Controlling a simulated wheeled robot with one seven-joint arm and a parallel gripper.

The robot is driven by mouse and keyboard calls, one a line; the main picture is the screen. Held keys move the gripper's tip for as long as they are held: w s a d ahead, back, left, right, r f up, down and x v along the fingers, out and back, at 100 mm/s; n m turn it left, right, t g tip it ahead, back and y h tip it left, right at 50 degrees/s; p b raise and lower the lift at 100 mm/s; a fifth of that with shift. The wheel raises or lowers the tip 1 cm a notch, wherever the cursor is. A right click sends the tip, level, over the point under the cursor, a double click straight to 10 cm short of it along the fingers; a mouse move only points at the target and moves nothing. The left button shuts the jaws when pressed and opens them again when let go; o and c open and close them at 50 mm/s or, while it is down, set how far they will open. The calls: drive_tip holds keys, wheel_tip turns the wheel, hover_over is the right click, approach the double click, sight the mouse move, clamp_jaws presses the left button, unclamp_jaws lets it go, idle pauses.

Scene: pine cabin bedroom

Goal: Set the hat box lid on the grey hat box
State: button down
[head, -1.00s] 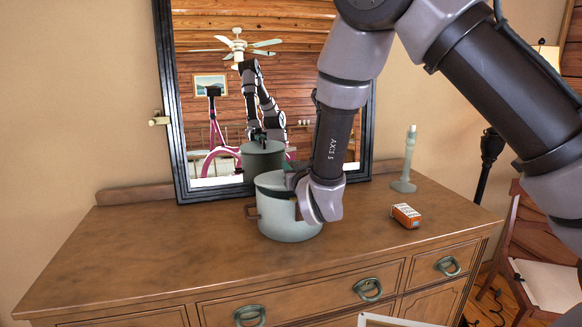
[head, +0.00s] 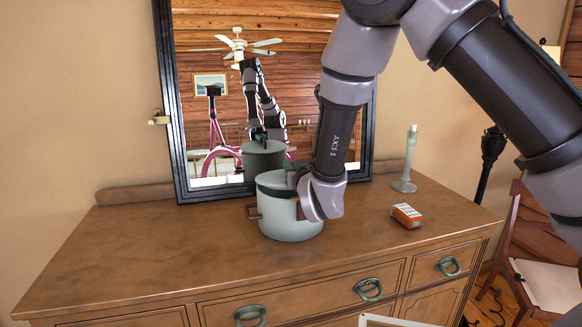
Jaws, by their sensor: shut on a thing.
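The grey hat box (head: 284,220) stands upright on the wooden dresser, in front of the mirror. The hat box lid (head: 268,181) is at its top, roughly over the opening. A thin dark line shows below its rim, and I cannot tell whether it is fully seated. My gripper (head: 293,179) is at the lid's upper right, shut on the lid. My wrist hides the fingertips and the right part of the lid and box. The mirror shows the box and my arm from behind.
The framed mirror (head: 181,150) is close behind. The dresser top (head: 150,245) is clear at left.

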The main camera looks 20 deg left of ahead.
drive_tip(key=shift+w+r, duration=0.15)
drive_tip(key=shift+r, duration=0.15)
drive_tip(key=shift+a+r, duration=0.1)
idle(0.5)
drive_tip(key=shift+f, duration=0.45)
drive_tip(key=shift+s+f, duration=0.2)
drive_tip(key=shift+f, duration=0.2)
drive_tip(key=shift+r, duration=0.3)
drive_tip(key=shift+w+r, duration=0.15)
drive_tip(key=shift+r, duration=0.45)
drive_tip(key=shift+r, duration=0.1)
idle(0.3)
drive_tip(key=shift+f, duration=0.7)
